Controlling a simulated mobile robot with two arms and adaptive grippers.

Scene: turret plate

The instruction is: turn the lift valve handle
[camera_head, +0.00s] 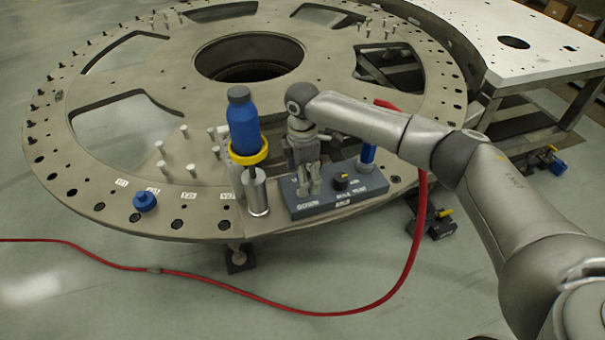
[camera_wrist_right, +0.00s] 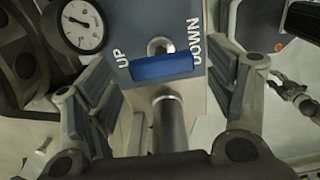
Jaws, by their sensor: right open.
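The lift valve handle (camera_wrist_right: 162,67) is a short blue bar on a dark panel (camera_wrist_right: 150,20), lying between the words UP and DOWN. My right gripper (camera_wrist_right: 163,88) is open, with a finger on either side of the handle and visible gaps to both. The handle cannot be made out there. A grey gripper at the right edge of the wrist view looks like my left gripper (camera_wrist_right: 295,93); its fingers are too small to judge.
A blue bottle in a yellow ring (camera_head: 244,130) stands close beside my right gripper. A blue upright part (camera_head: 367,156) stands at the panel's right. A round gauge (camera_wrist_right: 82,24) is near the left finger. A red hose (camera_head: 421,215) hangs off the round plate (camera_head: 90,200).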

